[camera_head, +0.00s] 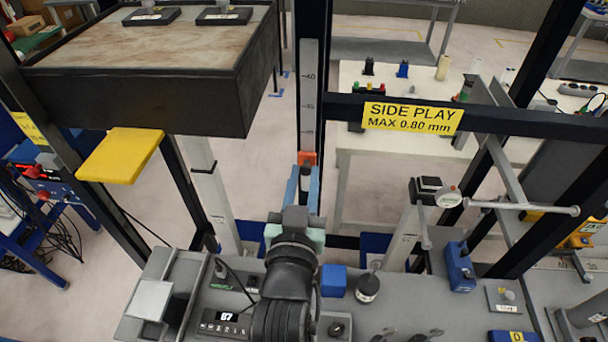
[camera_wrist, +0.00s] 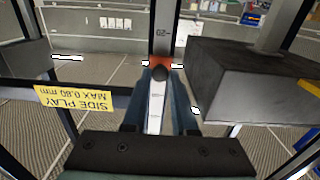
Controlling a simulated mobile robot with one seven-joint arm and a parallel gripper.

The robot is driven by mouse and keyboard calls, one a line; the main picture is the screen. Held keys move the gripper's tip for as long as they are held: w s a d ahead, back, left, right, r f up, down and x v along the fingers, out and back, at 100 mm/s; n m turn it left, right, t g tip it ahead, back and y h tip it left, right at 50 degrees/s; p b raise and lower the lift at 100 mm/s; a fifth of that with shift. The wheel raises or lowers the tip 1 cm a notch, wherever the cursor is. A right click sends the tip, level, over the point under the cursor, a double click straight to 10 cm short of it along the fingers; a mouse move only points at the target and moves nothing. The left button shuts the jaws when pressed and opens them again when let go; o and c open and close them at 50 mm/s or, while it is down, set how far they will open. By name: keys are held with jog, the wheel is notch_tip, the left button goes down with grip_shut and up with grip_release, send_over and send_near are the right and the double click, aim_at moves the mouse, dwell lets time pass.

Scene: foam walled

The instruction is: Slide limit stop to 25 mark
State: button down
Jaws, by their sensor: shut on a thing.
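The limit stop is a small orange slider (camera_head: 306,158) on an upright pale scale (camera_head: 309,75). In the head view the stop sits below the 35 mark, with 40 higher up. My gripper (camera_head: 306,178) has blue fingers, shut on the stop's dark knob from the front. In the wrist view the scale (camera_wrist: 164,20) appears upside down, with an inverted number that looks like 20 beyond the orange stop (camera_wrist: 160,62). There my gripper (camera_wrist: 159,76) has one finger on each side of the knob. The exact reading at the stop is too small to tell.
A yellow "SIDE PLAY MAX 0.80 mm" sign (camera_head: 413,117) is on a dark crossbar right of the scale. A dark-sided box (camera_head: 150,90) with a yellow tab (camera_head: 121,155) hangs to the left. A grey bench (camera_head: 400,315) with a blue block (camera_head: 334,281) lies below.

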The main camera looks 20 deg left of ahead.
jog(key=shift+f, duration=0.65)
jog(key=c, duration=0.7)
grip_release()
jog(key=shift+b+v, duration=2.05)
jog(key=shift+v, duration=4.45)
jog(key=shift+r, duration=0.15)
